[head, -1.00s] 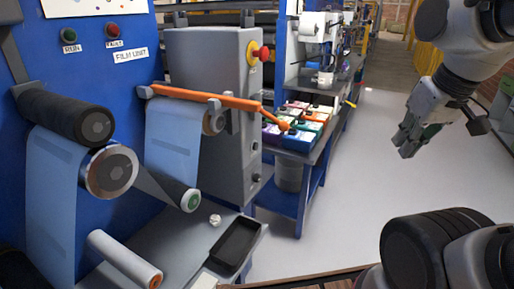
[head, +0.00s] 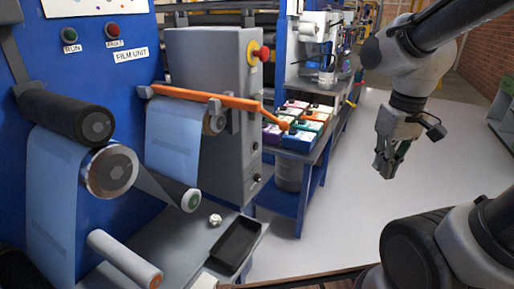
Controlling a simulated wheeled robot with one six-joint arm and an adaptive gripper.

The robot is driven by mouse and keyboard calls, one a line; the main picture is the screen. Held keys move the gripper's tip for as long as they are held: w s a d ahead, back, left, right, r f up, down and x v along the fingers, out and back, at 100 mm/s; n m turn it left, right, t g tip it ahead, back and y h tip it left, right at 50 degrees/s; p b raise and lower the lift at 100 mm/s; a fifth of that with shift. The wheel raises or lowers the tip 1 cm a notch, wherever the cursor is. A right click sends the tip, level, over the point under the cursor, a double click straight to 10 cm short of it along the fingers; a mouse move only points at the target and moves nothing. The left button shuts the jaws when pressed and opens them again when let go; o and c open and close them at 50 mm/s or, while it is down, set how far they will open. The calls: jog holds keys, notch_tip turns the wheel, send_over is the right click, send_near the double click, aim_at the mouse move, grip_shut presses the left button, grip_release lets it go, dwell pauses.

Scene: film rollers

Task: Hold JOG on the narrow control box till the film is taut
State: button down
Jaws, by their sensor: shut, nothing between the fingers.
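The film unit (head: 130,55) fills the left of the head view, with blue film (head: 50,190) running over black, silver and white rollers. A second stretch of film (head: 173,140) hangs under an orange bar (head: 215,98). A grey box (head: 205,130) stands beside it, with a red mushroom button (head: 264,52) on a yellow ring. I cannot make out a JOG label, and cannot tell whether this is the narrow control box. My gripper (head: 383,172) is shut and empty, pointing down in open space at the right, well apart from the unit.
A grey shelf (head: 190,240) below the rollers holds a black tray (head: 237,243) and a small white crumpled piece (head: 215,219). A blue bench (head: 325,150) with colourful boxes (head: 300,125) stands behind. The floor (head: 340,220) between bench and gripper is clear.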

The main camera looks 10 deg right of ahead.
aim_at(256, 146)
jog(key=w+a+f+n+t+y, duration=0.15)
jog(key=w+a+f, duration=0.25)
jog(key=w+f, duration=0.7)
jog(key=w+a+f+n+t, duration=0.2)
jog(key=w+a+f, duration=0.1)
jog(key=w+f, duration=0.85)
jog(key=w+a+r+t+y, duration=0.2)
jog(key=w+a+r+t, duration=0.3)
jog(key=w, duration=0.3)
jog(key=shift+w+a+r+t+y, duration=0.2)
jog(key=shift+w+a+t+y, duration=0.15)
jog(key=shift+a+t, duration=0.15)
jog(key=shift+n, duration=0.25)
jog(key=w+a, duration=0.5)
jog(key=a, duration=0.2)
jog(key=shift+w+a, duration=0.1)
jog(key=shift+w, duration=0.05)
jog(key=shift+w+a, duration=0.2)
jog(key=shift+a, duration=0.05)
